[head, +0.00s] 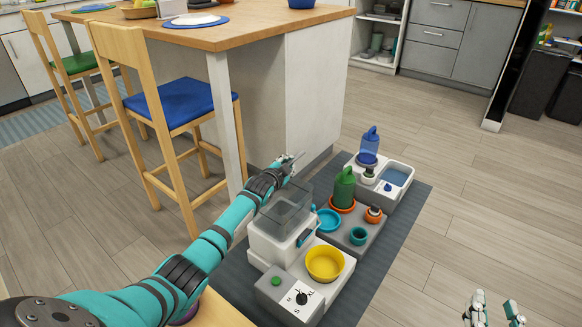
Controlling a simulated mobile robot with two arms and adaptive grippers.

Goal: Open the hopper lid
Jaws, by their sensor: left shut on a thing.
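The feeder (268,245) is a white and grey unit with a clear, smoky hopper (284,212) on top. It stands on the dark mat, with a yellow bowl (324,263) in front of its outlet. The clear lid is hard to tell from the hopper walls; its exact angle is unclear. My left gripper (293,160) is at the far upper edge of the hopper, shut on what seems to be the hopper lid. The contact is small and partly hidden by the gripper. My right gripper (494,310) is at the bottom right, its fingers apart and empty, away from the feeder.
A wooden-topped island (250,28) and stools stand behind left. The floor at right is clear.

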